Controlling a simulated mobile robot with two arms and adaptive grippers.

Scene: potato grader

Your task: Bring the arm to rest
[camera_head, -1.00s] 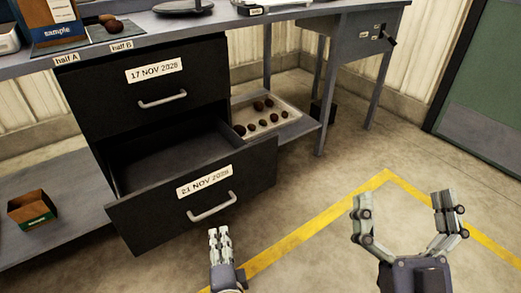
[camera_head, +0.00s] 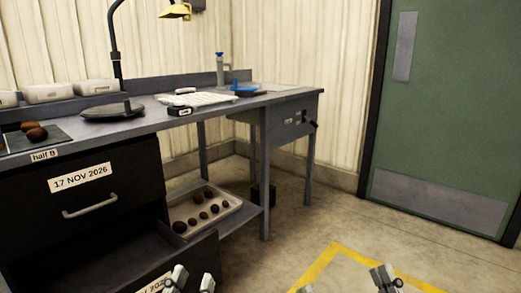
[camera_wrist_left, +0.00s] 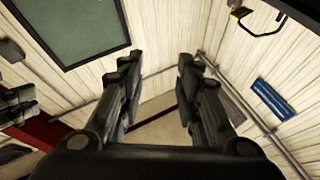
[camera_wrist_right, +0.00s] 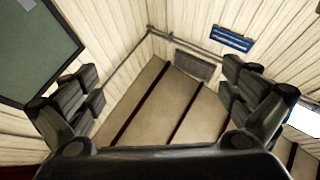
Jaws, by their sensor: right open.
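My left gripper (camera_head: 191,281) shows at the bottom edge of the head view, in front of the open lower drawer. In the left wrist view its two fingers (camera_wrist_left: 158,70) stand apart with nothing between them. My right gripper (camera_head: 345,284) is at the bottom edge further right, over the floor, with only its fingertips showing. In the right wrist view its fingers (camera_wrist_right: 160,85) are spread wide and empty. Both wrist views look across at the walls, and neither gripper touches anything there. The rest of both arms is out of the head view.
The lower drawer (camera_head: 120,262) stands open below the shut drawer labelled 17 NOV 2026 (camera_head: 110,200). A tray (camera_head: 238,203) of several potatoes sits on the low shelf. The workbench (camera_head: 215,107) carries a lamp, scale and tubs. A green door (camera_head: 440,110) is at right; floor before it is clear.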

